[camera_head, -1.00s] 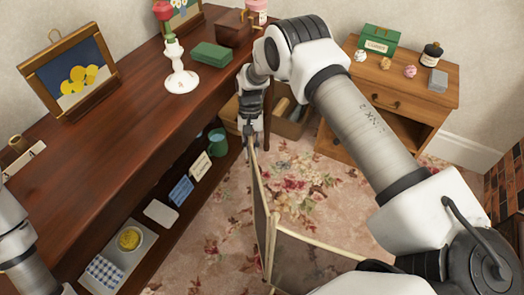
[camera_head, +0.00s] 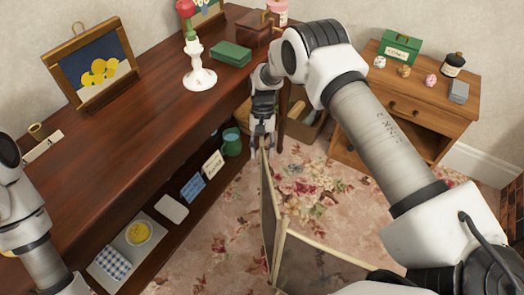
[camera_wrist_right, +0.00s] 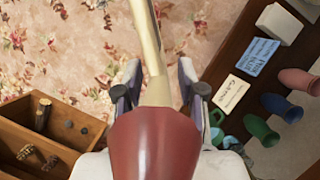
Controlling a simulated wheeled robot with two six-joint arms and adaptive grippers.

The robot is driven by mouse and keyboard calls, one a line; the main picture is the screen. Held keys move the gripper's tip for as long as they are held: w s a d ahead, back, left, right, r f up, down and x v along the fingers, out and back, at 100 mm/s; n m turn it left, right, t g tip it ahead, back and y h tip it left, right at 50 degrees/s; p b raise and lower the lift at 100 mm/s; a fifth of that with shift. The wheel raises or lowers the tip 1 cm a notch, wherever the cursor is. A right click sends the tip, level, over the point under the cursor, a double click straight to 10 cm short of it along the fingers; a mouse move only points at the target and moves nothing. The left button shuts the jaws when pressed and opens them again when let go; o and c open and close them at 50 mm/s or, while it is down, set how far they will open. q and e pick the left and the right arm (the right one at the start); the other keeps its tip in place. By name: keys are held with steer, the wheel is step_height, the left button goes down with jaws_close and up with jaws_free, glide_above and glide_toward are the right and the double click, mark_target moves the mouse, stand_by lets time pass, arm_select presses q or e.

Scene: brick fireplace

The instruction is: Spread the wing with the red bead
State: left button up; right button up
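A folding screen with pale wooden frames and dark see-through panels stands on the rug. One wing (camera_head: 267,205) is seen nearly edge-on in the head view. The neighbouring panel (camera_head: 318,262) runs to the lower right. My right gripper (camera_head: 263,140) is at the top end of the edge-on wing. In the right wrist view the red bead (camera_wrist_right: 155,145) is large at the bottom, and the wing's pale rail passes between the fingers (camera_wrist_right: 158,88), which are close around it. The bead is hidden in the head view. My left gripper is outside both views.
A long dark wooden table (camera_head: 130,120) with a lower shelf runs along the left, holding a picture, a white candlestick (camera_head: 199,65) and a green box. A small wooden cabinet (camera_head: 405,100) stands at the back right. Open rug (camera_head: 315,185) lies between.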

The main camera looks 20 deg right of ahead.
steer(key=v, duration=1.1)
steer(key=shift+r, duration=0.25)
